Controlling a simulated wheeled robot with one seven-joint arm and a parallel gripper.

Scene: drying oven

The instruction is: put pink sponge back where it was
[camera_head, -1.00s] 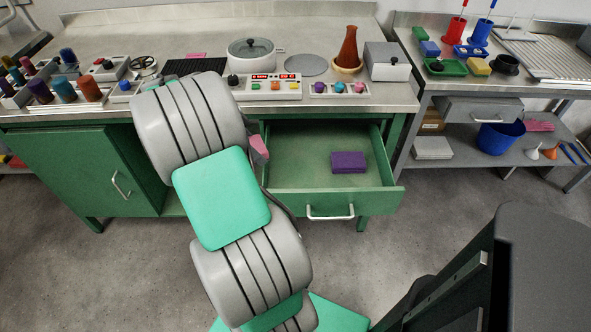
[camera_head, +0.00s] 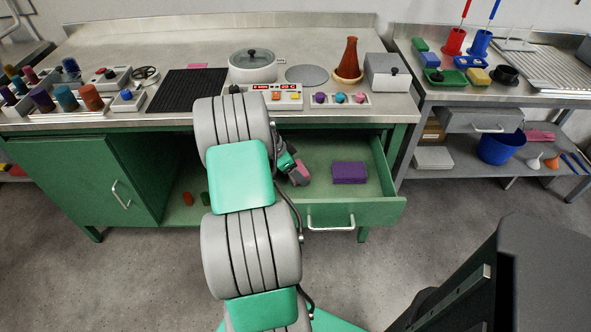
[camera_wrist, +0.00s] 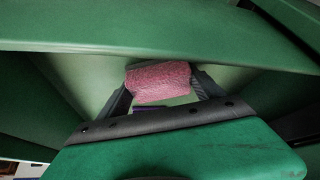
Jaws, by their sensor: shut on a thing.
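The pink sponge (camera_wrist: 160,82) is held between the two fingers of my gripper (camera_wrist: 163,92) in the wrist view. In the head view the sponge (camera_head: 301,172) shows at the end of my gripper (camera_head: 296,170), over the left part of the open green drawer (camera_head: 340,210). My gripper is shut on the sponge. Whether the sponge touches the drawer floor cannot be told. A purple block (camera_head: 349,172) lies in the drawer to the right of the sponge. My arm hides the drawer's left side.
The bench top (camera_head: 130,52) above the drawer holds a lidded pot (camera_head: 252,68), a brown flask (camera_head: 350,60) and a control box (camera_head: 270,97). The drawer's front has a metal handle (camera_head: 330,228). An open cupboard space with small bottles (camera_head: 188,198) is left of the drawer.

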